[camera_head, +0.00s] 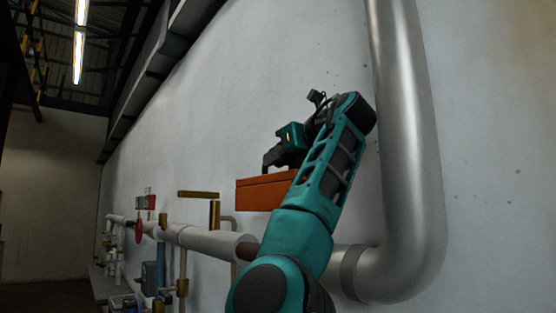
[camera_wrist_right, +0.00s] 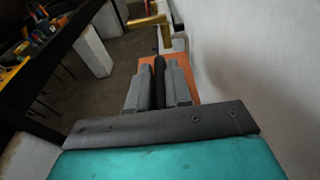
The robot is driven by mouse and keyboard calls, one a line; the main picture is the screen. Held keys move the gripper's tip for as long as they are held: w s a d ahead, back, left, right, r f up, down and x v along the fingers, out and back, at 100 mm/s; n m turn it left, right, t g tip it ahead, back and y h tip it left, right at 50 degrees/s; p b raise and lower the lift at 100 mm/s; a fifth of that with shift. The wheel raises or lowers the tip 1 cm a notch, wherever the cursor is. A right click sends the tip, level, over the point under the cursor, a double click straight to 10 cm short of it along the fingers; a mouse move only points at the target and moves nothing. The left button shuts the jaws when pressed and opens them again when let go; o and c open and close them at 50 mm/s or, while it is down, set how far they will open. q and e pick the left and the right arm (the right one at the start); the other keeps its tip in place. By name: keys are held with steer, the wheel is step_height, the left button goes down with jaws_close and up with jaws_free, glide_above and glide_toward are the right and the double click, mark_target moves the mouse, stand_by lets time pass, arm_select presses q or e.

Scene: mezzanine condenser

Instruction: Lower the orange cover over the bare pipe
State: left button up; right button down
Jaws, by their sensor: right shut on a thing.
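The orange cover (camera_head: 262,192) is a box-like piece held up beside the wall, above the pipe run. My right gripper (camera_head: 273,160) is over its top. In the right wrist view, the right gripper's grey fingers (camera_wrist_right: 159,85) close on a dark bar (camera_wrist_right: 159,66) on the orange cover (camera_wrist_right: 193,80). The bare pipe (camera_head: 248,251) shows as a short brownish stretch at the end of the pale lagged pipe (camera_head: 210,240). My right arm hides the rest of it. The cover is above the pipe with a gap between them. My left gripper is in neither view.
A big silver duct (camera_head: 405,130) bends down at the right and meets the pipe run. A brass-coloured valve lever (camera_head: 198,194) stands just left of the cover. A red handwheel (camera_head: 138,230) is farther left. The wall runs close behind the cover.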

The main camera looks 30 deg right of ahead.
mark_target(278, 192)
steer(key=shift+f+b, duration=2.25)
steer(key=shift+f, duration=0.4)
steer(key=shift+f+b, duration=0.2)
steer(key=shift+b, duration=0.25)
steer(key=shift+f, duration=0.15)
steer(key=shift+f, duration=0.1)
steer(key=shift+f+b, duration=0.4)
steer(key=shift+b, duration=0.2)
